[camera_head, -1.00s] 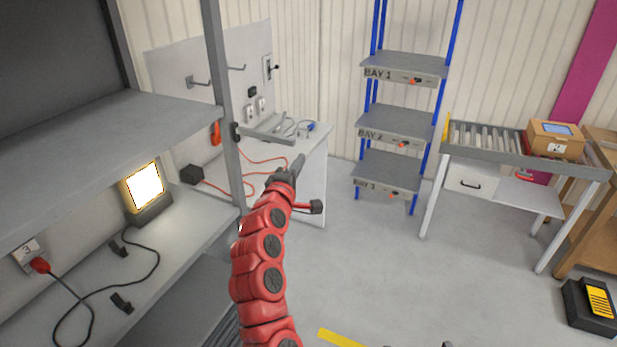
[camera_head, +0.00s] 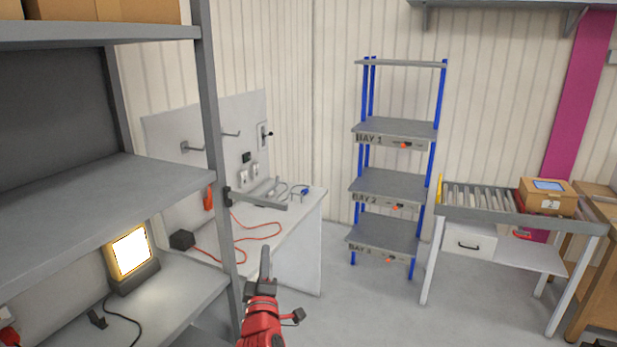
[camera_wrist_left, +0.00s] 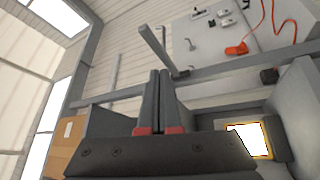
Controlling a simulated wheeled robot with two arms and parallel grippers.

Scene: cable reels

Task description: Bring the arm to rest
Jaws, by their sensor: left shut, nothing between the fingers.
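My left arm is red and comes in from the bottom of the head view. Its dark left gripper (camera_head: 265,262) points up, in front of the white workbench and just right of the grey shelf post. In the left wrist view the two fingers of the left gripper (camera_wrist_left: 160,75) lie side by side, shut, with nothing between them. My right gripper is in neither view.
A grey shelf rack (camera_head: 110,190) with a lit lamp (camera_head: 130,251) stands close on the left. The white workbench (camera_head: 295,245) carries an orange cable (camera_head: 262,237). Behind are a blue-post bay rack (camera_head: 388,184) and a roller conveyor (camera_head: 490,205) with a cardboard box (camera_head: 547,197). Floor between is clear.

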